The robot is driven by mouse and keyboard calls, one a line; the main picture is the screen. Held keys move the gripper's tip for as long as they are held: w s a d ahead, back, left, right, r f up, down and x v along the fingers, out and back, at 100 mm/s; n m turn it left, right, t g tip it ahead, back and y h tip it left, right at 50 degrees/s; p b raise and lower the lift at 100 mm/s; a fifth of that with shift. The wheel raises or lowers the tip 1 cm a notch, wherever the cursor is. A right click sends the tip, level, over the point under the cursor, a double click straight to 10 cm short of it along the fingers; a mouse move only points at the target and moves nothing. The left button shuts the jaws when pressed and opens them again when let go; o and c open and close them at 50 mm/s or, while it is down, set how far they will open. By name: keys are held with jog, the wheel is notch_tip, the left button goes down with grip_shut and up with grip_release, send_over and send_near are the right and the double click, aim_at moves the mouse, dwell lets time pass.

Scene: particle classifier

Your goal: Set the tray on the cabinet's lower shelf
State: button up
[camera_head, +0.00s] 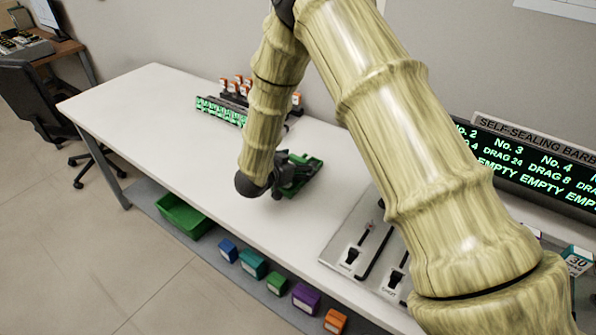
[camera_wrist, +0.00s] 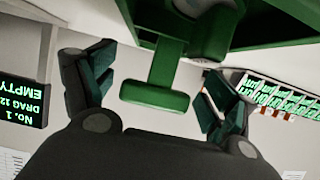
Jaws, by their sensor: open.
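A green tray (camera_head: 310,172) is on or just above the white table, partly hidden behind my gripper (camera_head: 286,178). In the wrist view the tray (camera_wrist: 250,38) fills the top, with its green handle (camera_wrist: 158,92) pointing towards me. My gripper (camera_wrist: 160,98) is open, with one dark finger on each side of the handle and gaps visible between fingers and handle. A rounded grey thing (camera_wrist: 212,30) shows at the tray, partly cut off. I cannot make out a cabinet in either view.
The white table (camera_head: 150,110) is largely clear on the left. A rack with orange-capped bottles (camera_head: 238,88) stands behind my gripper. A lever panel (camera_head: 345,235) and a lit display (camera_head: 540,165) are on the right. Below are a green bin (camera_head: 183,215) and several coloured boxes (camera_head: 252,263).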

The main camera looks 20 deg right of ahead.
jog(key=shift+r, duration=0.2)
jog(key=shift+c, duration=0.4)
jog(key=shift+f, duration=0.1)
jog(key=c, duration=1.3)
jog(key=shift+r, duration=0.2)
